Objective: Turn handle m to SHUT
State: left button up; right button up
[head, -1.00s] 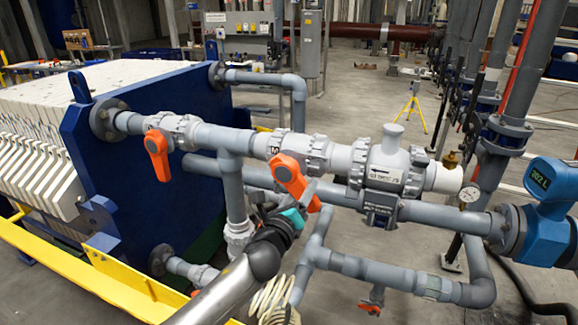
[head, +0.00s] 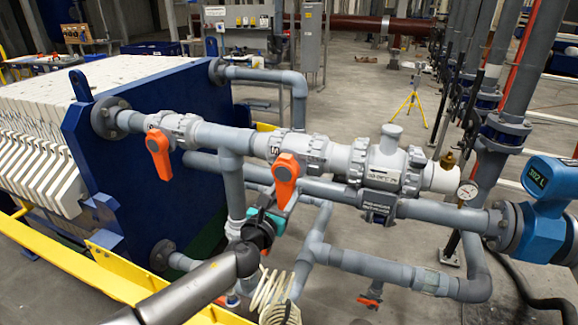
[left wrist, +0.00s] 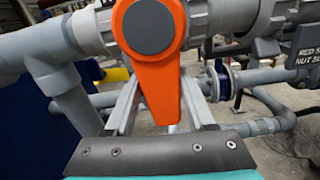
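Handle m is the orange lever (head: 286,178) on the grey valve marked M, in the middle of the head view. It points almost straight down. In the left wrist view the orange lever (left wrist: 152,70) fills the upper middle, its round grey hub at the top. My left gripper (head: 279,203) is at its lower end, reaching up from below. In the left wrist view the two grey fingers (left wrist: 158,102) stand apart, one on each side of the lever, with narrow gaps near its tip. Whether either finger touches it is not clear. My right gripper is not in view.
Another orange lever (head: 158,156) hangs on the valve to the left. Grey pipes run around my left arm, and a small orange-handled valve (head: 370,301) sits lower right. A blue meter (head: 545,205) is at the right. A yellow rail (head: 75,268) lies at the lower left.

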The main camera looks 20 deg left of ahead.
aim_at(282, 194)
pick_arm(q)
jog(key=o, duration=0.4)
jog(key=shift+a+r, duration=0.1)
jog(key=shift+a, duration=0.35)
jog(key=shift+o, duration=0.3)
jog(key=shift+d, duration=0.15)
jog(key=s+p, duration=0.1)
jog(key=s, duration=0.6)
jog(key=shift+p, duration=0.3)
